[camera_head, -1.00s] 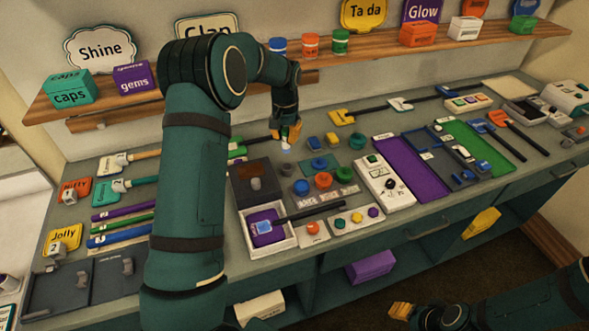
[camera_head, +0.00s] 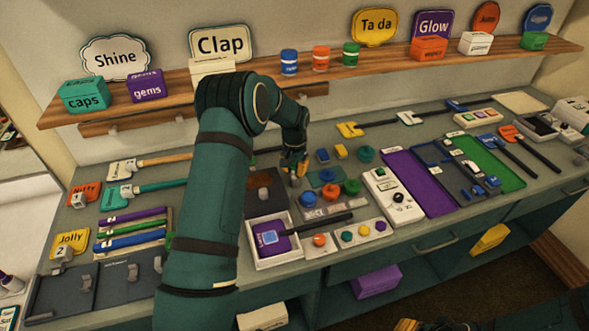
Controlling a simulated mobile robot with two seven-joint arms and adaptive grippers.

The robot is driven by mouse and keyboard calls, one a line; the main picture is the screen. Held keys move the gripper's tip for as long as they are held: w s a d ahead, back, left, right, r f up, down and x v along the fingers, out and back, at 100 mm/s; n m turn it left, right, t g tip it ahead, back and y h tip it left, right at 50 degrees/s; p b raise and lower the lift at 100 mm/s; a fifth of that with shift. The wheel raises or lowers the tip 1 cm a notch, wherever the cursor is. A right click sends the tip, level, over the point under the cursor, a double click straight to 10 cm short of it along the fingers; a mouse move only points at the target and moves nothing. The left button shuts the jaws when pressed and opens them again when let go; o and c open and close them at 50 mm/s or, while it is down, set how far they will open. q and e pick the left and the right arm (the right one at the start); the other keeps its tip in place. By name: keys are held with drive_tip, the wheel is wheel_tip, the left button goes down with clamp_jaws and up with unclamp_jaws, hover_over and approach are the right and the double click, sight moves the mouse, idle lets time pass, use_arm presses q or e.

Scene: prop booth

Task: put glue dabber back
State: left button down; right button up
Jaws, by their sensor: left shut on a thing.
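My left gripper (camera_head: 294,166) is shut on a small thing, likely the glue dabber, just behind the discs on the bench. The fingers and the arm hide most of it. A small grey round piece (camera_head: 295,182) shows right under the fingertips. I cannot tell whether the held thing touches it or stands in it.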

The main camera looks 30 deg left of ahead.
use_arm(q)
drive_tip(key=shift+f, duration=0.2)
drive_tip(key=c, duration=1)
unclamp_jaws()
drive_tip(key=shift+r, duration=0.15)
wheel_tip(320, 180, up, 12)
drive_tip(key=shift+s, duration=0.15)
